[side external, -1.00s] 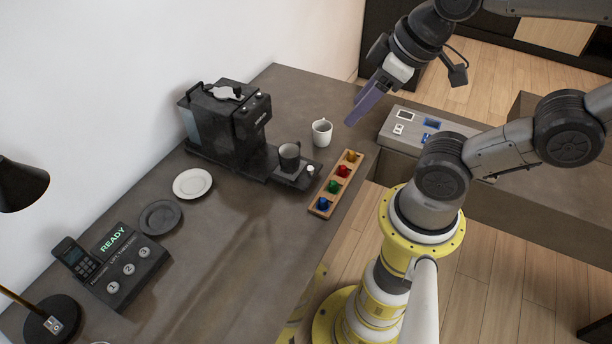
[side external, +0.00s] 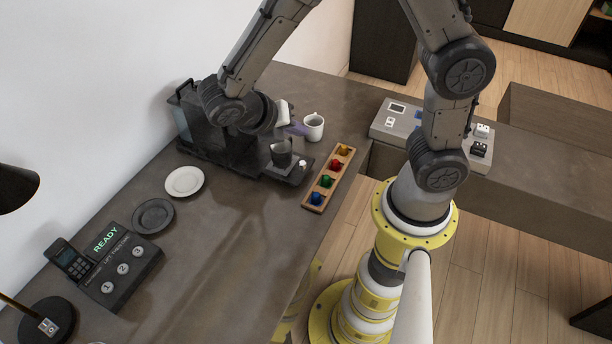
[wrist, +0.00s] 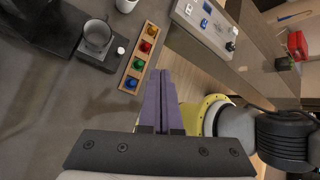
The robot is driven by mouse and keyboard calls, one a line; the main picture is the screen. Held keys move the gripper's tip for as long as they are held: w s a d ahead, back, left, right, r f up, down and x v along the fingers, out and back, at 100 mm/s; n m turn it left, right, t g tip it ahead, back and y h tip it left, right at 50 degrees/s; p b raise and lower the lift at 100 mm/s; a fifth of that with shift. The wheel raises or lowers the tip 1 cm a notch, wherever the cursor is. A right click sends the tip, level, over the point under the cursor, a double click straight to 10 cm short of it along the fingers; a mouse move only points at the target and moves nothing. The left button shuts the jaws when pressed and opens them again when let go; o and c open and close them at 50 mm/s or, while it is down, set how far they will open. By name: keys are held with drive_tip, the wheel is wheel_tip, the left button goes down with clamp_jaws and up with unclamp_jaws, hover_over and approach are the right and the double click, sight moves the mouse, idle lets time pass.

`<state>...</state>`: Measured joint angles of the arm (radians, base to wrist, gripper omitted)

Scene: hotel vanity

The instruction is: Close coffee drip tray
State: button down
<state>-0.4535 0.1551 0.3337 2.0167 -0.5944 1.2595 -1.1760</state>
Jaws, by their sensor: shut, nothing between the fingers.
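The dark coffee machine (side external: 220,150) stands on the counter, largely hidden behind my wrist. Its drip tray (side external: 291,175) extends out from its front towards the capsule holder, with a white knob (side external: 303,163) at its outer end. A dark cup (side external: 281,154) stands on the tray. In the wrist view the drip tray (wrist: 100,65) and the cup (wrist: 97,36) are at upper left. My gripper (side external: 302,129) is shut and empty, its purple fingers seen beside the white mug (side external: 314,124). In the wrist view the fingertips (wrist: 160,72) point up the picture, right of the tray and below the capsule holder.
The wooden holder (side external: 323,185) with colored capsules lies just beyond the tray's outer end, near the counter edge. A white plate (side external: 184,181), a dark plate (side external: 153,216) and a button panel (side external: 120,266) lie at left. The counter middle is clear.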

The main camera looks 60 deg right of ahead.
drive_tip(key=a+f+n+h, duration=0.4)
drive_tip(key=f+n, duration=0.3)
drive_tip(key=f, duration=0.1)
drive_tip(key=n+t+h, duration=0.4)
drive_tip(key=n+t, duration=0.3)
drive_tip(key=n, duration=0.2)
approach(316, 192)
drive_tip(key=shift+w+d+r, duration=0.1)
drive_tip(key=shift+w+r, duration=0.05)
drive_tip(key=shift+r, duration=0.4)
drive_tip(key=shift+w+d+r, duration=0.1)
drive_tip(key=shift+w+r, duration=0.05)
drive_tip(key=shift+r, duration=0.45)
drive_tip(key=shift+s+f+n+t, duration=0.2)
drive_tip(key=shift+s+n+t, duration=0.1)
drive_tip(key=shift+n+t, duration=0.1)
drive_tip(key=x, duration=0.9)
drive_tip(key=shift+d, duration=0.4)
drive_tip(key=shift+w+d, duration=0.25)
drive_tip(key=shift+w, duration=0.25)
drive_tip(key=shift+w+d, duration=0.25)
drive_tip(key=shift+w, duration=0.25)
drive_tip(key=shift+w+d, duration=0.4)
drive_tip(key=shift+w, duration=0.45)
drive_tip(key=shift+w, duration=0.1)
